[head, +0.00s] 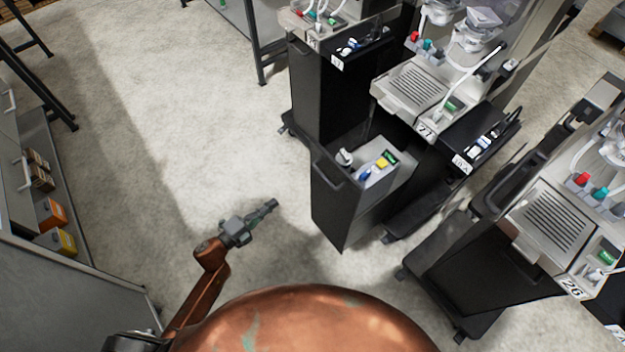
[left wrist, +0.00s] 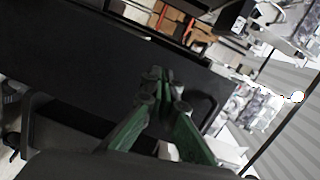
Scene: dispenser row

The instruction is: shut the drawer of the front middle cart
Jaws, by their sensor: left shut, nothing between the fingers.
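The drawer (head: 335,208) of the front middle cart (head: 420,185) stands pulled out toward the left, a tall black box with a slot-like grip near its top. Inside it a grey tray (head: 372,180) holds small items, among them a yellow and a green one. My left gripper (head: 268,208) is shut and empty, to the left of the drawer's front and apart from it in the head view. In the left wrist view its fingers (left wrist: 165,85) are together before a large dark panel (left wrist: 80,55); I cannot tell whether they touch it. My right gripper is not in view.
A dispenser labelled 27 (head: 415,90) stands on the middle cart. Another black cart (head: 335,85) is behind it, and dispenser 26 (head: 550,225) is at the right. A grey cabinet (head: 50,290) with shelves is at the left. The floor (head: 160,120) between is clear.

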